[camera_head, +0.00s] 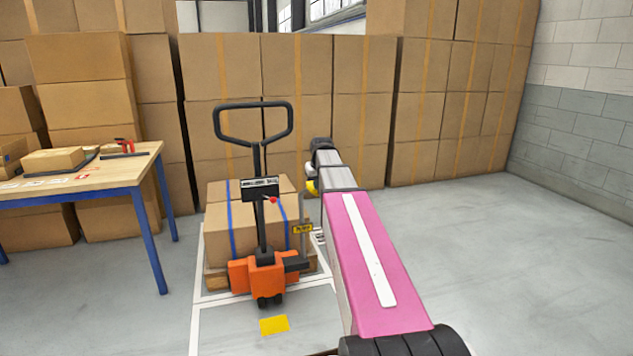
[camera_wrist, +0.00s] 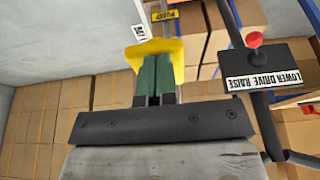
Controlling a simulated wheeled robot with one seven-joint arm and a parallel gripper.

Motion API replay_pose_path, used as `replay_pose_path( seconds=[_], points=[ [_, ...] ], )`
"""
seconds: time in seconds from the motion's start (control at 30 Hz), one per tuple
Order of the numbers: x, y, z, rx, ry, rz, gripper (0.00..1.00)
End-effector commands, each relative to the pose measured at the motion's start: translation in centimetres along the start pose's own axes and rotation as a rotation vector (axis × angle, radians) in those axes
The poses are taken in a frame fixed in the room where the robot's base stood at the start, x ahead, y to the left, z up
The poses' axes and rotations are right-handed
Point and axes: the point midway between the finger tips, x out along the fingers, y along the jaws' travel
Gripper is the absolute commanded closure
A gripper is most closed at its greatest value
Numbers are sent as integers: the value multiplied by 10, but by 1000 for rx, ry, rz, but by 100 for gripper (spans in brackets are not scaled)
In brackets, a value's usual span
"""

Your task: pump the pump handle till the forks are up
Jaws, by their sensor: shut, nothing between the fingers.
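The orange pallet truck (camera_head: 264,272) stands upright in the head view, with a tall black loop handle (camera_head: 253,125) above it. A yellow PUMP tag (camera_head: 302,229) is beside its right side, above a dark stub (camera_head: 296,264); the tag also shows in the wrist view (camera_wrist: 165,15). A panel reading LOWER DRIVE RAISE (camera_wrist: 270,78) has a red knob (camera_wrist: 254,40). My gripper (camera_wrist: 155,80) is shut, with green fingers and a yellow piece at their tips. In the head view my gripper (camera_head: 312,187) is right of the handle's shaft, seemingly apart from it. The forks are hidden.
Taped boxes (camera_head: 245,235) sit behind the truck's body. A workbench (camera_head: 105,185) with small boxes and tools stands at the left. Stacked cartons (camera_head: 295,75) line the back. The floor (camera_head: 510,260) at the right is clear. A yellow floor mark (camera_head: 273,324) lies in front.

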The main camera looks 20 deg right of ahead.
Motion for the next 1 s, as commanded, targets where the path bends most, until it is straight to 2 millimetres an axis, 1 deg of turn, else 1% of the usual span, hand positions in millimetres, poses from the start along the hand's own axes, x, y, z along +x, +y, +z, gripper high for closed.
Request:
replay_pose_path(
  seconds=[0.03,0.27,0.5,0.63,0.8,1.0],
  points=[
    [4,0,9,0,16,0,100],
    [30,-1,39,1,123,-1,100],
    [66,-1,68,2,253,-1,100],
    [87,0,81,2,322,0,100],
    [112,0,92,1,321,-1,100],
    [136,0,104,0,321,0,100]
  ],
)
